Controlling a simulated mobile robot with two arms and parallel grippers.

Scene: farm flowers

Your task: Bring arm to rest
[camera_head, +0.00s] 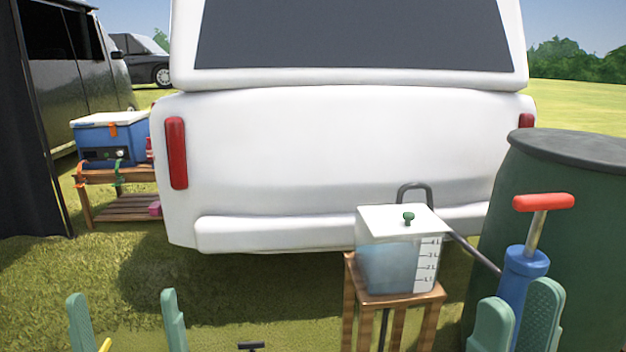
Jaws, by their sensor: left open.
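My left gripper (126,322) is at the lower left, over the grass. Its two green fingers stand wide apart. A small piece of something yellow (104,345) shows beside its left finger at the bottom edge. My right gripper (516,318) is at the lower right. Its green fingers stand closer together, in front of a blue pump (526,264) with a red handle (543,202). The pump's body shows between and above the fingers. I cannot tell whether they touch it. Both arms are mostly out of the picture.
A clear water tank (385,266) with a white lid stands on a small wooden stand (400,294). A dark green barrel (575,215) is at the right. A white vehicle (340,140) fills the back. A blue cooler (110,138) sits on a wooden table (130,174) at the left. Grass lies between.

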